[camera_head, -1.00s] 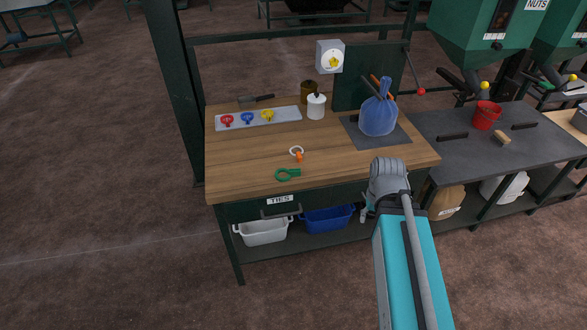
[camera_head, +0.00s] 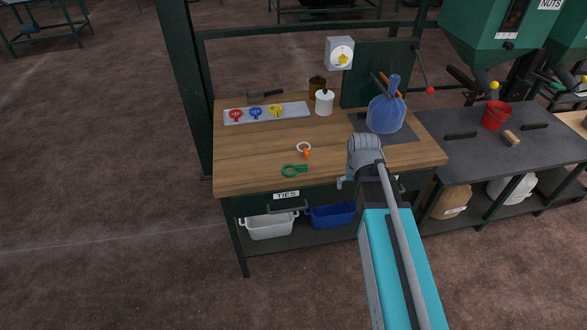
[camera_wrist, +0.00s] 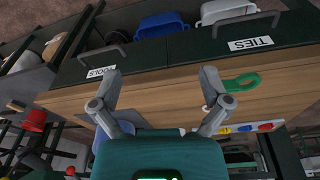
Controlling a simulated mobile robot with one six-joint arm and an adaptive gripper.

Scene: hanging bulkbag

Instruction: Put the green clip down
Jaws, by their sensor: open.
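The green clip (camera_head: 294,171) lies flat on the wooden bench top (camera_head: 255,150), close to its front edge above the TIES drawer. In the wrist view the green clip (camera_wrist: 244,82) shows to the right, just beyond the right finger, which hides part of it. My gripper (camera_wrist: 160,72) is open with nothing between its fingers. In the head view my gripper (camera_head: 344,182) is at the bench's front edge, right of the clip and apart from it; the arm largely hides its fingers.
An orange-and-white ring (camera_head: 304,149) lies just behind the clip. A tray (camera_head: 290,112) with red, blue and yellow clips is at the back left. A white pot (camera_head: 324,103) and a blue bag (camera_head: 386,115) stand farther back. The bench's left front is clear.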

